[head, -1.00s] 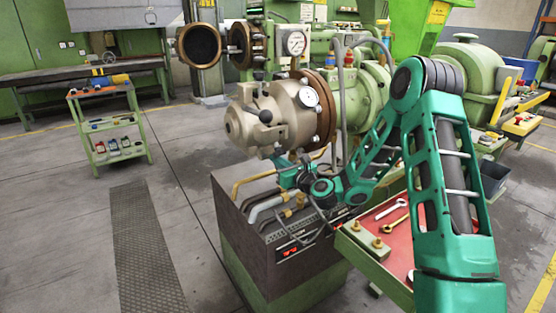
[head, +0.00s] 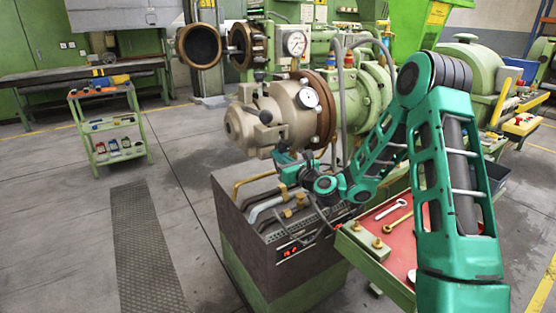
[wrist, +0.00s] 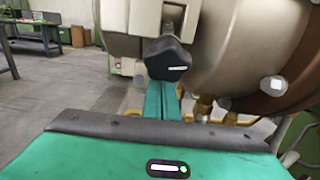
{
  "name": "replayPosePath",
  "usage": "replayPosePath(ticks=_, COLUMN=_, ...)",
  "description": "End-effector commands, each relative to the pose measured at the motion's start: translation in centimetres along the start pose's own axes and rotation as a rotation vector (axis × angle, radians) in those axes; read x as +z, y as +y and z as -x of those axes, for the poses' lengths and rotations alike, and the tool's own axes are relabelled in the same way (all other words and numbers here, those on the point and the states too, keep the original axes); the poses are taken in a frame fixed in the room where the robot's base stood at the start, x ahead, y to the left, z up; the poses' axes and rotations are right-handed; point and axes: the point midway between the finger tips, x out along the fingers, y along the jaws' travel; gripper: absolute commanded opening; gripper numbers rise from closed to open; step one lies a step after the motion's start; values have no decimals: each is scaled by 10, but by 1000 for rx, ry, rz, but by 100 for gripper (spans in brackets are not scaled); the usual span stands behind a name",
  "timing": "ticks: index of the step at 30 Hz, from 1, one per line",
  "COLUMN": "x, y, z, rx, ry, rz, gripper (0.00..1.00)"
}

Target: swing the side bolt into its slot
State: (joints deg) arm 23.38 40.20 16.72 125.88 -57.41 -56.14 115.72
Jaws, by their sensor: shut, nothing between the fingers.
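The extruder head (head: 243,123) is a beige metal body with a brown flange (head: 322,110) behind it. In the wrist view, a dark lobed knob (wrist: 167,60), apparently the side bolt's, stands against the beige metal on a short stem. In the head view my gripper (head: 282,160) is at the underside of the extruder head. The slot is not clearly visible.
A dark control cabinet (head: 240,205) with pipes and hoses stands under the extruder head. A red-topped bench (head: 385,225) with wrenches is at its right. A round open ring (head: 199,46) hangs at the upper left. Floor at left is clear, beyond it a green cart (head: 92,125).

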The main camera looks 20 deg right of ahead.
Motion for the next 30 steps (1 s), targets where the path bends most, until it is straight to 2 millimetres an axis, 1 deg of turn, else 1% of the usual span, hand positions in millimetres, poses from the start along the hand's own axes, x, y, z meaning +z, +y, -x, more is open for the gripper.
replayPosePath(ticks=10, x=10, y=0, z=6, rx=1, ry=2, rz=0, gripper=0)
replayPosePath(ticks=23, x=11, y=0, z=7, rx=1, ry=3, rz=0, gripper=0)
replayPosePath(ticks=30, x=20, y=0, z=10, rx=1, ry=2, rz=2, gripper=0)
